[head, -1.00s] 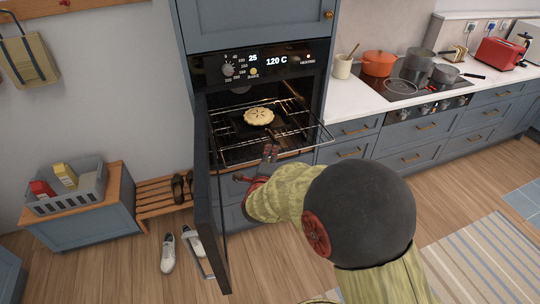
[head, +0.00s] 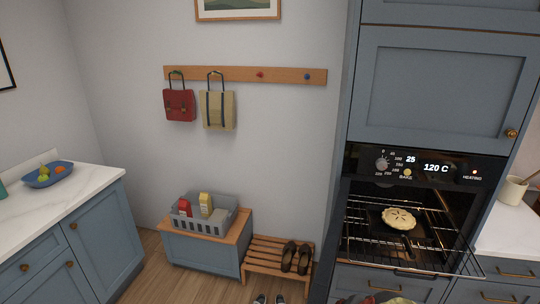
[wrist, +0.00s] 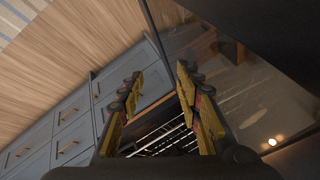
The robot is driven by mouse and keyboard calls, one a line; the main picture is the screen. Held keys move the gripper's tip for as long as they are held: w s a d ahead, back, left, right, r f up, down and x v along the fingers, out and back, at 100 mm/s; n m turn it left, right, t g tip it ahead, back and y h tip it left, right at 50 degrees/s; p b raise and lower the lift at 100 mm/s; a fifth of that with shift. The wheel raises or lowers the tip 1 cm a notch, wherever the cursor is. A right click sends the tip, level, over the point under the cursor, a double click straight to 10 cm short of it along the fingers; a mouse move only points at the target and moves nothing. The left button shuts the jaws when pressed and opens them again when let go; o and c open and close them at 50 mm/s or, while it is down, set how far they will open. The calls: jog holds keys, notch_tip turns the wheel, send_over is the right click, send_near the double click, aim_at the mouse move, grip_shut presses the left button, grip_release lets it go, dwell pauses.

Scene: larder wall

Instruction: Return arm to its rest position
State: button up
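My gripper (wrist: 158,82) shows in the wrist view with its two yellow-padded fingers apart and nothing between them. Beyond the fingers are the wire rack (wrist: 165,135) and a dark glassy panel (wrist: 255,95) at the right, which looks like the oven door. The oven display reads 120 C.
Blue drawers (wrist: 70,125) lie left of my gripper in the wrist view. In the head view, a shoe rack (head: 275,262) and a low cabinet with a grey crate (head: 185,222) stand left of the oven. A counter (head: 60,205) is at far left.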

jog(key=s+a+r+n+g, duration=0.1)
jog(key=s+r+n+g, duration=0.2)
jog(key=s+r+n, duration=0.75)
jog(key=s+r+m+t, duration=0.2)
jog(key=s+r, duration=0.3)
jog(key=r, duration=0.2)
jog(key=shift+s+a+r+t+h, duration=0.2)
jog(key=shift+s+t+h, duration=0.1)
jog(key=shift+s, duration=0.1)
jog(key=shift+c, duration=0.5)
